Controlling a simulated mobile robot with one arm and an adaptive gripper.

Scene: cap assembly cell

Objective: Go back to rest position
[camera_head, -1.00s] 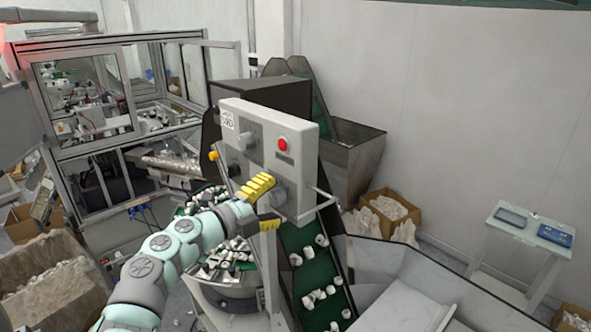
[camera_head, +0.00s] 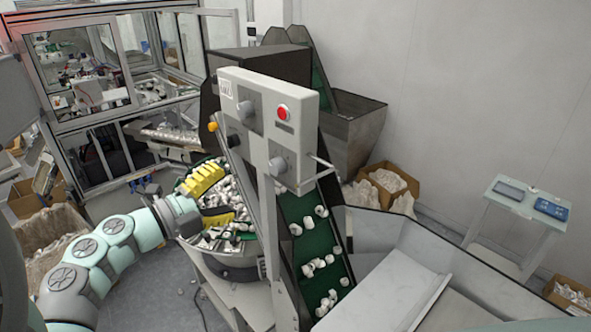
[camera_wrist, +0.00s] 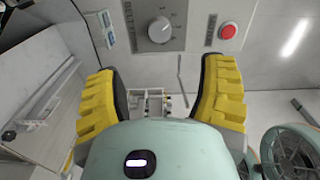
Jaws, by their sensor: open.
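My gripper (camera_head: 208,200) is open and empty, its two yellow fingers spread apart. In the head view it is left of the control box (camera_head: 266,128) and in front of the bowl of caps (camera_head: 228,240), apart from the box. In the wrist view the yellow fingers stand wide with nothing between them (camera_wrist: 165,100). The box's grey knob (camera_wrist: 160,30) and red button (camera_wrist: 228,31) show beyond the fingers. In the head view the box carries the red button (camera_head: 283,112) and several knobs.
A green conveyor (camera_head: 318,262) with white caps runs right of the box's post. A framed glass machine (camera_head: 82,75) stands at the back left. Cardboard boxes (camera_head: 385,180) and a small stand (camera_head: 515,215) are on the right. Open floor (camera_head: 165,275) lies under my arm.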

